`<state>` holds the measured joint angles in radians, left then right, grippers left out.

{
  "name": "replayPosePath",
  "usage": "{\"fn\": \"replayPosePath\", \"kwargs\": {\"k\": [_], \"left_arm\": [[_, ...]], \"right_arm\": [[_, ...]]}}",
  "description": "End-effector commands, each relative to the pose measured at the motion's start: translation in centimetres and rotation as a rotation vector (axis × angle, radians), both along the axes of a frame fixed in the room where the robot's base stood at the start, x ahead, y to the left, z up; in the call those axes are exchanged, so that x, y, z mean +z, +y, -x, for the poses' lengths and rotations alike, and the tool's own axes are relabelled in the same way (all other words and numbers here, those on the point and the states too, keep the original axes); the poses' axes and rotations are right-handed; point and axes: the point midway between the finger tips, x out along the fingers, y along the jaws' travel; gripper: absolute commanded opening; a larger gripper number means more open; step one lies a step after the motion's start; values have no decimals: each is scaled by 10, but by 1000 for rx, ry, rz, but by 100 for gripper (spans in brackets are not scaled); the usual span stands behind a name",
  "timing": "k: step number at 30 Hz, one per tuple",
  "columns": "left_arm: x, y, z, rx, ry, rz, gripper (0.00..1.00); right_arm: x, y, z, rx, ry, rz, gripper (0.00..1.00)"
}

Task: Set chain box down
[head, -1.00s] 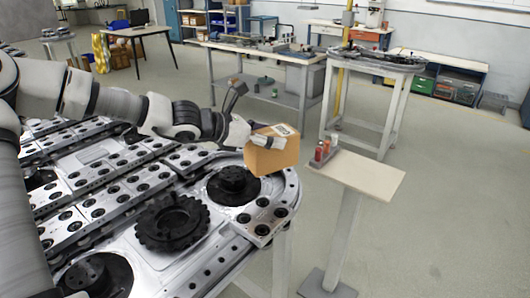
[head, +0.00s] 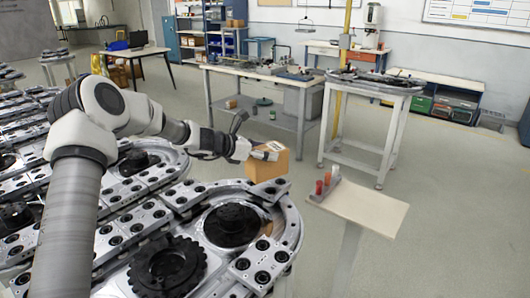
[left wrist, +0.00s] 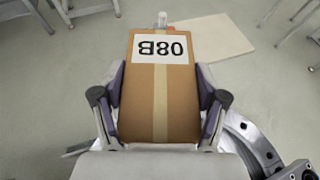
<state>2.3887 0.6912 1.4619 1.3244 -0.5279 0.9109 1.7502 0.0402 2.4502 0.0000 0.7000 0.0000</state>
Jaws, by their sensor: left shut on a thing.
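The chain box is a brown cardboard box (head: 268,165) with a white label. My right gripper is not in view.
A workbench (head: 262,78) with items and a white-legged table (head: 375,86) stand behind. Open floor lies to the right.

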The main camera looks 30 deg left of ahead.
Motion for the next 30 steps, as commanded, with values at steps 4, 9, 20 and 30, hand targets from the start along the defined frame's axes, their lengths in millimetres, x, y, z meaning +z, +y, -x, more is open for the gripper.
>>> {"fn": "replayPosePath", "kwargs": {"k": [4, 9, 20, 30], "left_arm": [[1, 7, -14, -2, -2, -1, 3], [-29, 6, -12, -1, 0, 3, 3], [-37, 6, -12, -1, -3, 2, 3], [-39, 6, -11, -1, 0, 2, 98]], "right_arm": [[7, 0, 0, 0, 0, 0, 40], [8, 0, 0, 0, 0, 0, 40], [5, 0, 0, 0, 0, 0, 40], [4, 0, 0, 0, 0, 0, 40]]}}
